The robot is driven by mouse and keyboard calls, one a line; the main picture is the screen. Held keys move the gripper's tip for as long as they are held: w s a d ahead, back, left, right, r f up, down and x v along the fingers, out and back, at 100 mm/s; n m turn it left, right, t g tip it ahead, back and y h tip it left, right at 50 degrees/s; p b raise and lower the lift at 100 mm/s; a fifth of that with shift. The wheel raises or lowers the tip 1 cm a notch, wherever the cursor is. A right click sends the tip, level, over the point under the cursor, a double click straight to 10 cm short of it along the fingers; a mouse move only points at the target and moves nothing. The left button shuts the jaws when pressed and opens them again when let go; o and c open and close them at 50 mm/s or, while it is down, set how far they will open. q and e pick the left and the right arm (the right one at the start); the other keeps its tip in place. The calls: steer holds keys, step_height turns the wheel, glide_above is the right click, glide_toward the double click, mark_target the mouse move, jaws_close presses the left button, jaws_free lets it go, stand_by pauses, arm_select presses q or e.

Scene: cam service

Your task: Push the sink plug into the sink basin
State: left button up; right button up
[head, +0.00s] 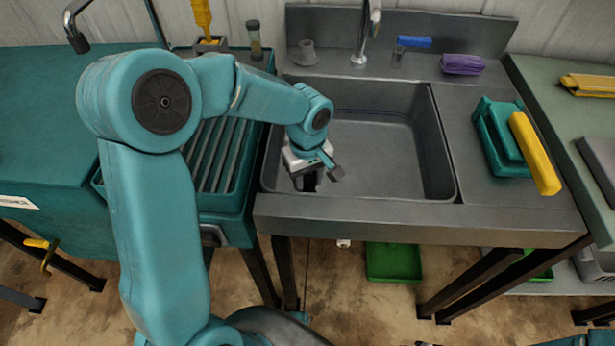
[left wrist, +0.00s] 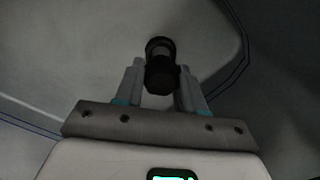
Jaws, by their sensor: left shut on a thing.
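The grey metal sink basin (head: 385,150) is in the middle of the head view. My left gripper (head: 308,180) reaches down into its left front part. In the left wrist view the gripper (left wrist: 161,88) is shut on a dark, round-ended piece, which I take to be the sink plug (left wrist: 160,62). The plug sits between the two fingers, with the grey basin surface beyond it. In the head view only a dark bit shows under the gripper. Whether the plug touches the basin floor or sits in a drain, I cannot tell. My right gripper is not in view.
A tap (head: 362,35) stands behind the basin. On the back ledge are a grey flanged piece (head: 304,53), a blue-handled brush (head: 412,42) and a purple sponge (head: 462,64). A teal holder (head: 497,135) with a yellow piece (head: 535,153) is at right. The basin's right side is clear.

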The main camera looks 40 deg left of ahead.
arm_select(q)
steer(key=shift+f, duration=0.2)
steer(key=shift+f+b, duration=0.35)
steer(key=shift+b, duration=0.15)
steer(key=shift+f+b, duration=0.4)
steer(key=shift+f, duration=0.05)
steer(key=shift+r, duration=0.25)
steer(key=shift+r+p, duration=0.5)
steer(key=shift+r, duration=0.05)
steer(key=shift+f+b, duration=0.75)
steer(key=shift+b, duration=0.1)
stand_by(0.4)
stand_by(0.5)
steer(key=o, duration=1.5)
steer(key=shift+c, duration=0.2)
